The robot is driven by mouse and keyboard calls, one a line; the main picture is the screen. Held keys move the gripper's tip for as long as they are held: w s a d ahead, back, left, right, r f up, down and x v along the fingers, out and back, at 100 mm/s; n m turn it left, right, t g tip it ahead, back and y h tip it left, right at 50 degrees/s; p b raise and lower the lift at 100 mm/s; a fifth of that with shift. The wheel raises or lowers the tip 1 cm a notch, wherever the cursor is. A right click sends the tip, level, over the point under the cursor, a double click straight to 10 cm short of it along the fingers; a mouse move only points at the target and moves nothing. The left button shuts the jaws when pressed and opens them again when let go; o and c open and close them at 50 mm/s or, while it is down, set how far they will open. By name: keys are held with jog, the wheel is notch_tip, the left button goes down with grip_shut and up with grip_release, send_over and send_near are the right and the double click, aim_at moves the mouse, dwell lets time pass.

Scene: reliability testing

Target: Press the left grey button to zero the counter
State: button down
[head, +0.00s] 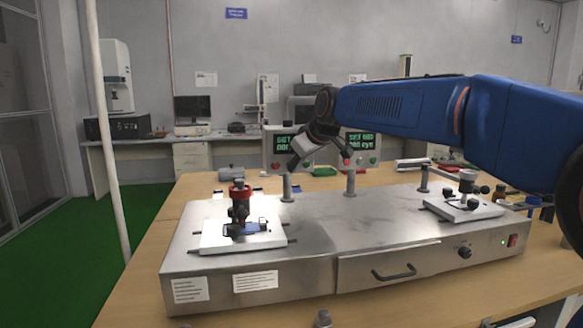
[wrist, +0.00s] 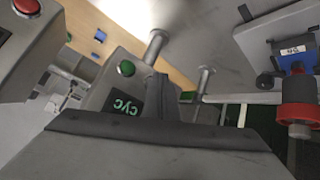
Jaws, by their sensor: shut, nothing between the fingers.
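Two grey counter boxes stand on posts behind the steel test bench. The left counter box (head: 270,140) has a green-lit display, and the right counter box (head: 371,140) has a similar one with a red and a green button below. My gripper (head: 291,167) is shut and empty, pointing down in front of the left box and covering part of it. Whether it touches the box I cannot tell. In the wrist view, my shut fingers (wrist: 160,82) overlap a box with a green button (wrist: 126,68) and a "cyc" display. A red button (wrist: 26,7) shows on another box.
The steel bench (head: 320,225) carries a red-handled clamp fixture (head: 240,190) at left and another fixture (head: 466,190) at right. A drawer handle (head: 394,273) sticks out in front. My blue arm spans above the right half. The bench middle is clear.

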dwell(0.5)
jog(key=shift+s+d, duration=0.2)
jog(key=shift+s, duration=0.45)
jog(key=shift+s, duration=0.1)
jog(key=s, duration=0.2)
jog(key=s+d, duration=0.1)
jog(key=s, duration=0.1)
jog(key=shift+s+d, duration=0.2)
jog(key=shift+s, duration=0.15)
dwell(0.5)
jog(key=s+d+f+m+h, duration=0.1)
jog(key=s+d+f+m, duration=0.25)
jog(key=s+d, duration=0.55)
jog(key=s+d+f+m+g+h, duration=0.1)
jog(key=s+d+f+m+h, duration=0.1)
jog(key=s+d+f, duration=0.9)
jog(key=s+d+f+m+g+h, duration=0.2)
jog(key=s+d+f+m, duration=0.3)
jog(key=s+d+f, duration=0.6)
jog(key=s+f, duration=0.2)
jog(key=s, duration=0.4)
jog(key=shift+s+d, duration=0.3)
jog(key=shift+s, duration=0.1)
